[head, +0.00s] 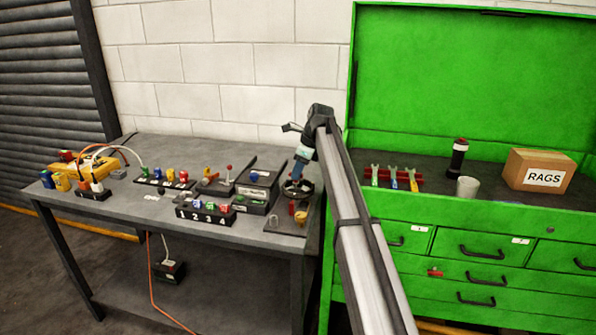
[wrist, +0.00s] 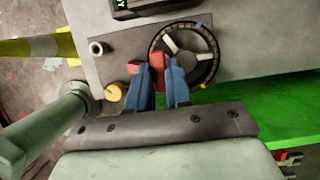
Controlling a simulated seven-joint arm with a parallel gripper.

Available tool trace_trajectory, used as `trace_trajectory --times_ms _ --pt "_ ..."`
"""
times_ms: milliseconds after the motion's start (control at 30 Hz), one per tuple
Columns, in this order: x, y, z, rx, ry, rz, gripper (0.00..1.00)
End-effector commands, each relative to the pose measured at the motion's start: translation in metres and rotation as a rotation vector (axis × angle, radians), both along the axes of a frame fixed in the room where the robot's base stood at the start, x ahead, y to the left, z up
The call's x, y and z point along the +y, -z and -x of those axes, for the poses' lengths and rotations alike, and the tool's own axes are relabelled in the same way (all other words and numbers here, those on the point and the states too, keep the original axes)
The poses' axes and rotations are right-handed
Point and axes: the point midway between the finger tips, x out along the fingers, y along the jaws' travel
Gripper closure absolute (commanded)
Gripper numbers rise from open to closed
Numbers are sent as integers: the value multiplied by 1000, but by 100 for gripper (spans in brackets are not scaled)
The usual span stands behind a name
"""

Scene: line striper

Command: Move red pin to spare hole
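In the wrist view, my gripper (wrist: 160,68) has two blue fingers, a little apart. A red piece, which looks like the red pin (wrist: 157,60), fills the gap at their tips and overlaps the rim of a dark wheel (wrist: 208,75). Its lower end is hidden. A second red piece (wrist: 133,67) shows just left of the left finger. A pale ring-shaped socket (wrist: 96,47) sits on the grey plate at upper left; I cannot tell if it is the spare hole. In the head view, my gripper (head: 297,181) points down over the wheel (head: 291,192) at the table's right end.
A yellow knob (wrist: 116,92) sits on the plate. In the head view, black boxes (head: 258,179) and a numbered block (head: 205,213) stand left of the plate. The green tool cabinet (head: 455,75) rises close on the right.

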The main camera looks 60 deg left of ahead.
Motion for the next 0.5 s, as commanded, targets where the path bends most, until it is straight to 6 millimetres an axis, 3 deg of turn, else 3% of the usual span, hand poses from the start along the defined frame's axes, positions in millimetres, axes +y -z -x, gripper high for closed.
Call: trace_trajectory --times_ms 200,500 --pt "0 0 0 0 0 0 100" --pt "0 -1 0 0 0 0 100"
